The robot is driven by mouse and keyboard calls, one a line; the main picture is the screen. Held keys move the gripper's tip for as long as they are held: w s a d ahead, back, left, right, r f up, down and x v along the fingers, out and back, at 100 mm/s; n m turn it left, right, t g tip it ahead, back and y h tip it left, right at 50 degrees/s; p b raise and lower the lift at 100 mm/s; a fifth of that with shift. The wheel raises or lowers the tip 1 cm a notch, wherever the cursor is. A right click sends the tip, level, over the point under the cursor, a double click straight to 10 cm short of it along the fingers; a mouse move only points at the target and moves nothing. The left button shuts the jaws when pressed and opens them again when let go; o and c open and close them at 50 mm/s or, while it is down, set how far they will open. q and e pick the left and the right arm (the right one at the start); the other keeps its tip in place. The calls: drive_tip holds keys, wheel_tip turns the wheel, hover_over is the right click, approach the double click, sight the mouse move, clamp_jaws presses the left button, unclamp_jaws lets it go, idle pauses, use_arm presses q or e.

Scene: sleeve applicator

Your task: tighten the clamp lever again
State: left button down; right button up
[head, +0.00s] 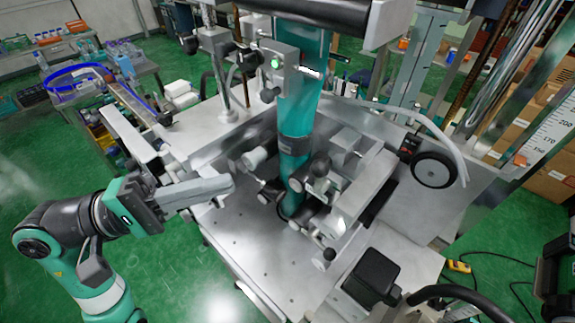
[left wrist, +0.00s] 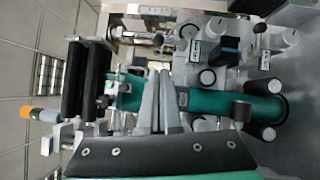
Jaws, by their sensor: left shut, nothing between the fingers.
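My left gripper (head: 228,185) reaches in from the left in the head view, with its fingers shut and empty. The fingertips are in front of the left side of the sleeve applicator, over its metal bed (head: 240,245) and apart from the teal column (head: 297,110). In the left wrist view the two grey fingers (left wrist: 160,75) lie close together and overlap the teal column (left wrist: 215,103) behind them. Several dark knobs and small handles (head: 320,165) sit around the column; I cannot tell which one is the clamp lever or how it is turned. My right gripper does not show clearly.
A black box (head: 372,275) stands at the front right of the machine. A black wheel (head: 433,169) is on the right. The front left of the bed is clear.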

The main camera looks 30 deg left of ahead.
sight(320, 178)
use_arm(q)
drive_tip(key=p+x, duration=0.2)
drive_tip(key=x, duration=0.8)
drive_tip(key=shift+d+r, duration=0.15)
